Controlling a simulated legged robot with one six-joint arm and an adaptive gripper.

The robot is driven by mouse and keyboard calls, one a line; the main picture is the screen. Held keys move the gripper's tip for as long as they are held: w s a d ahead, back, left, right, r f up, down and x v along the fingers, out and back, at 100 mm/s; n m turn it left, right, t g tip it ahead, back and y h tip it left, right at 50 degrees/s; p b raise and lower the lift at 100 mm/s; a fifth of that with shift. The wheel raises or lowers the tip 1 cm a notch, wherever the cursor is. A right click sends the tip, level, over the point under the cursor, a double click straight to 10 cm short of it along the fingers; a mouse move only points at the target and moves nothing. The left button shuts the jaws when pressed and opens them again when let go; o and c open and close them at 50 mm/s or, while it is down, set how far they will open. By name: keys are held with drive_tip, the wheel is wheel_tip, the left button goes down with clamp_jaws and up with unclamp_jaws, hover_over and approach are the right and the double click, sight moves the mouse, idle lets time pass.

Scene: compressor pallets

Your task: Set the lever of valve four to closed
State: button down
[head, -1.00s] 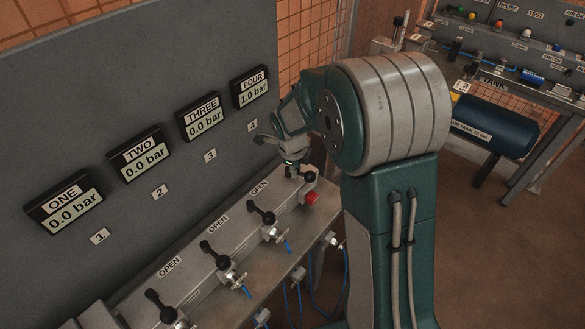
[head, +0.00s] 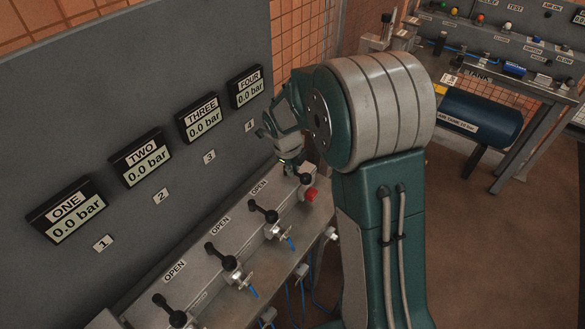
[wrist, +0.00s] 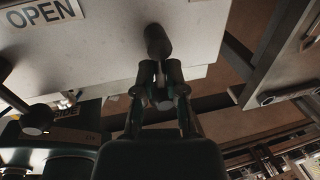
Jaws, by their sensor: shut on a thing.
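Valve four (head: 304,180) is at the far right end of the grey bench, with a red part (head: 311,195) beside its black knob. My gripper (head: 289,168) is down at this valve and partly hides its lever. In the wrist view, the gripper (wrist: 160,88) has its two fingers closed around the lever (wrist: 156,45), whose dark rounded part sticks out beyond the fingertips. The held part is mostly hidden between the fingers. Gauge four (head: 249,87) on the grey wall panel reads 0.0 bar.
Three other black levers (head: 264,212) (head: 217,254) (head: 170,308) stand along the bench, near OPEN labels. Gauges one (head: 66,212), two (head: 142,157) and three (head: 202,117) read 0.0 bar. A blue tank (head: 478,118) is under a table at the right; floor between is clear.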

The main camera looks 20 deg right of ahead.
drive_tip(key=shift+w+r, duration=0.1)
drive_tip(key=c, duration=0.7)
unclamp_jaws()
drive_tip(key=shift+a, duration=0.1)
wheel_tip(320, 180, up, 12)
drive_tip(key=s+a, duration=0.1)
drive_tip(key=a, duration=0.1)
drive_tip(key=shift+s+f, duration=0.25)
